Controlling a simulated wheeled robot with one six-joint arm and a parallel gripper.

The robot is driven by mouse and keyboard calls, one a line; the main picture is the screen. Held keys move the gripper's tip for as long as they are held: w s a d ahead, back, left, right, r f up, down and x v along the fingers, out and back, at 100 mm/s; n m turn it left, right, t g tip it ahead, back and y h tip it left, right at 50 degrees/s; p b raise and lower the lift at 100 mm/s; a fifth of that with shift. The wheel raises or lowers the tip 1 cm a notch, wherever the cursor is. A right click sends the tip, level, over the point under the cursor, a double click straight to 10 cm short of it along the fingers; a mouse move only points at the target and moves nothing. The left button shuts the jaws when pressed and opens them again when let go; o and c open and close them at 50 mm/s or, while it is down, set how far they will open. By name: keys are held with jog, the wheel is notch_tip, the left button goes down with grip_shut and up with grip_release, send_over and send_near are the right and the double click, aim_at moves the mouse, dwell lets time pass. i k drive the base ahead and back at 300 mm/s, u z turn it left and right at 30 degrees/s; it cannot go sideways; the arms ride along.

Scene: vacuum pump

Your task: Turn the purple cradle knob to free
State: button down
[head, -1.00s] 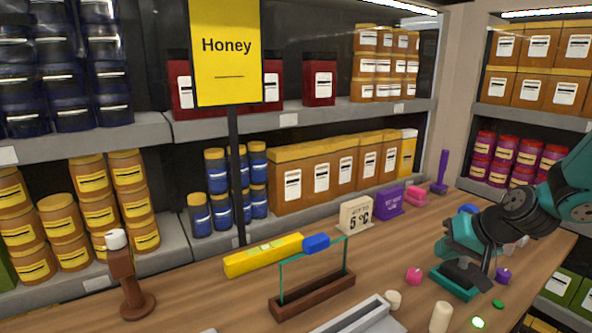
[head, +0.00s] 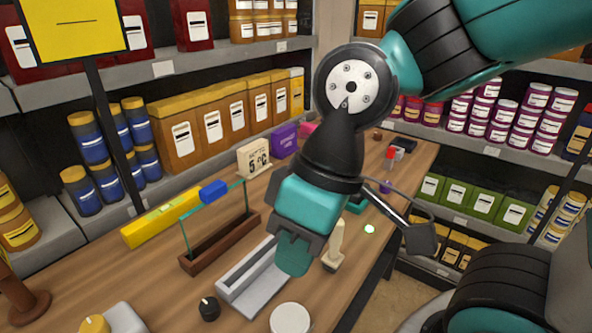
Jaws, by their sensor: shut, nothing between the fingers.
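A small purple piece (head: 386,187) stands on the counter right of my gripper, with a red-topped part above or behind it. It looks like the cradle knob, but it is too small to read its setting. A teal edge (head: 356,205), probably the cradle, shows just left of it. Most of the teal part is hidden behind my gripper. My gripper (head: 293,256) hangs in front of the camera over the middle of the counter. It points down, its fingers together and empty, apart from the purple piece.
A glass pane in a brown stand (head: 222,242) and a grey channel (head: 245,282) lie left of my gripper. A cream upright piece (head: 335,245) stands close at its right. A black knob (head: 208,309) and a white disc (head: 290,319) are in front. Shelves (head: 450,215) bound the right.

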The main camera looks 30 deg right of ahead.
aim_at(382, 190)
jog(key=u, duration=0.05)
jog(key=k, duration=0.4)
jog(key=z, duration=0.85)
jog(key=i, duration=0.9)
jog(key=z, duration=0.25)
